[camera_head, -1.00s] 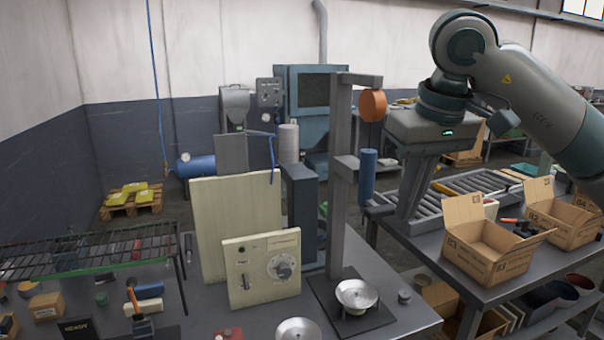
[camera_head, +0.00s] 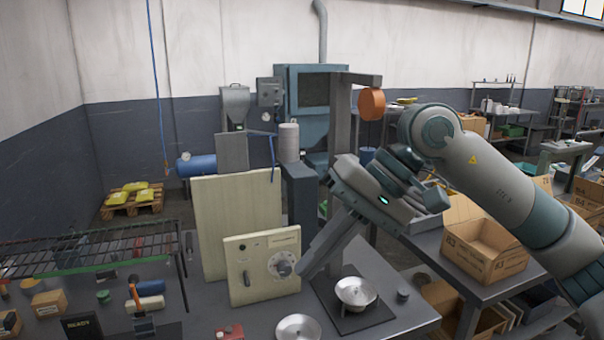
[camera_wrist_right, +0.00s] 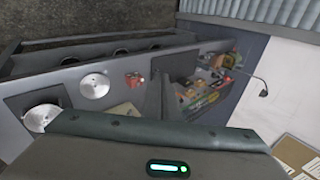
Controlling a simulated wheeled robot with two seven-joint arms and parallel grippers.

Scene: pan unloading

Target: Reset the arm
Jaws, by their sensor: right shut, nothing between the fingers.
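My right gripper (camera_head: 307,270) reaches in from the right in the head view and points down and to the left. Its fingers are shut and empty, in front of the control panel's right edge and above the table. A metal pan (camera_head: 356,292) sits on a dark square plate (camera_head: 330,318) under the upright post. A second metal pan (camera_head: 298,329) lies on the table at the bottom edge. In the right wrist view, the pans show at left: one at the dark plate (camera_wrist_right: 42,118), the other on the table (camera_wrist_right: 95,85). My left gripper is not in view.
A cream control panel (camera_head: 262,268) with a dial stands near the fingers. A grey post with an orange disc (camera_head: 371,104) rises behind my wrist. Open cardboard boxes (camera_head: 484,250) stand on the right table. A wire rack (camera_head: 90,249) is at the left.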

